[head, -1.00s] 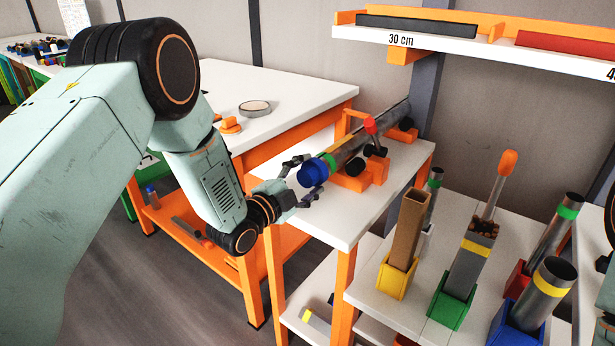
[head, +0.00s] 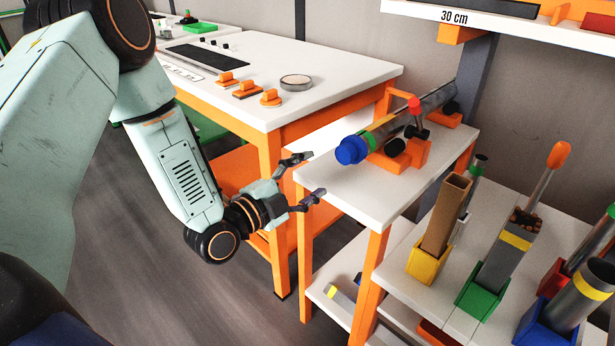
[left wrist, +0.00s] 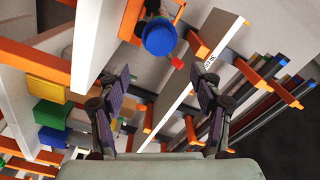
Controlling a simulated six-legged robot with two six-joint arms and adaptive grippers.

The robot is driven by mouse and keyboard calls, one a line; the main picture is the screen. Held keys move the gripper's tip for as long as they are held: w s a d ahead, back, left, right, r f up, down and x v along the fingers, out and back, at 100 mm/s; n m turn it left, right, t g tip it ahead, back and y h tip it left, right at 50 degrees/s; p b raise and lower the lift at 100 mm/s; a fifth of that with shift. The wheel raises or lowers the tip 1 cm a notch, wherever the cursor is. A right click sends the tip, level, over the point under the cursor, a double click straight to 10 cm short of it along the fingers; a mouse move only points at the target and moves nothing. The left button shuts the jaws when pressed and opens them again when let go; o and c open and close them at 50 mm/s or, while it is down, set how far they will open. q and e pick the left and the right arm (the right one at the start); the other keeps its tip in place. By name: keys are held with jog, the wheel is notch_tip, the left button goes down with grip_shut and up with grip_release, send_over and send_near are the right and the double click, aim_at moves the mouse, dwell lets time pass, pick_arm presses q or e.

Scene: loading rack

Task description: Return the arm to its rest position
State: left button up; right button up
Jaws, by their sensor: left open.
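My left gripper (head: 312,178) is open and empty in the head view. It is just left of the small white-topped table, apart from the blue-capped tube. In the left wrist view its two fingers (left wrist: 160,85) are spread with nothing between them. The metal tube (head: 425,105) lies in an orange clamp stand on that table, its blue end cap (head: 351,150) facing my gripper. The blue cap also shows in the left wrist view (left wrist: 158,38), beyond the fingers. My right gripper is not in view.
A white workbench (head: 330,65) with orange legs stands behind my left arm. At the right, yellow (head: 428,262), green (head: 483,293) and blue holders carry upright tubes and bars. A shelf marked 30 cm (head: 480,25) hangs above. Floor left of the small table is clear.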

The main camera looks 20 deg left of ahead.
pick_arm(q)
jog(key=shift+s, duration=0.15)
dwell(0.4)
jog(key=s+f+n+g+y, duration=0.2)
jog(key=s+f+n+g, duration=0.3)
jog(key=f, duration=0.3)
jog(key=s+f+n+g+y, duration=0.2)
jog(key=s+f+n+g, duration=0.15)
jog(key=f+n, duration=0.35)
jog(key=s+f+n+g+y, duration=0.1)
jog(key=s+f+g, duration=0.3)
jog(key=s, duration=0.9)
jog(key=s+f+n+g+y, duration=0.1)
jog(key=s+f+n+g, duration=0.3)
jog(key=s, duration=0.9)
notch_tip(320, 180, down, 3)
jog(key=shift+s+d+r, duration=0.15)
jog(key=shift+s+d, duration=0.15)
jog(key=shift+s, duration=0.1)
jog(key=shift+g, duration=0.25)
jog(key=shift+c, duration=0.2)
